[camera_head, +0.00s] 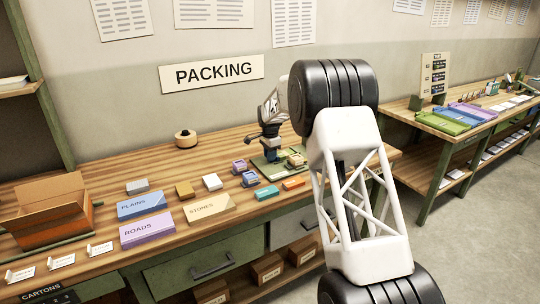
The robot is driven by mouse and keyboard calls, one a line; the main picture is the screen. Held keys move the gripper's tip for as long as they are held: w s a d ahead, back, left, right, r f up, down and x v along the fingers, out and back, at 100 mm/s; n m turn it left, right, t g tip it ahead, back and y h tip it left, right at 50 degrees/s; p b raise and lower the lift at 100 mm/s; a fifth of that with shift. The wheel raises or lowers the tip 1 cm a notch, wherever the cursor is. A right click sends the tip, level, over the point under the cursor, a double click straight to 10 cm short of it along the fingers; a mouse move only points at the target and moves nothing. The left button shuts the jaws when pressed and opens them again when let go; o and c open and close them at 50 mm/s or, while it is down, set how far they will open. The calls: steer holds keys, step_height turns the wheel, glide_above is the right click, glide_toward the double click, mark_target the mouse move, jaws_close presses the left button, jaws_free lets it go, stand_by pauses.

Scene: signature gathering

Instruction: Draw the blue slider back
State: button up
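My white truss arm with black joints fills the middle of the view. Beyond its upper joint, a dark grey end reaches down to the workbench; this seems to be my gripper (271,154), small and partly merged with what lies below it. I cannot tell whether its fingers are open or shut, or whether they touch anything. Under it is a green board (268,168) with small parts on it. Small purple and blue blocks (250,179) stand just left of the board. I cannot make out for certain which part is the blue slider.
The wooden bench (100,185) holds a blue PLAINS box (145,205), a purple ROADS box (147,229), a tan STONES box (209,208), a teal block (267,192), and an open carton (50,212) at left. A second bench (480,135) stands at right.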

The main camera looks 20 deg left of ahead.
mark_target(262, 164)
jaws_close()
steer(key=shift+s+a, duration=1.35)
steer(key=o, duration=0.8)
jaws_free()
steer(key=shift+a, duration=0.1)
steer(key=shift+r, duration=3.95)
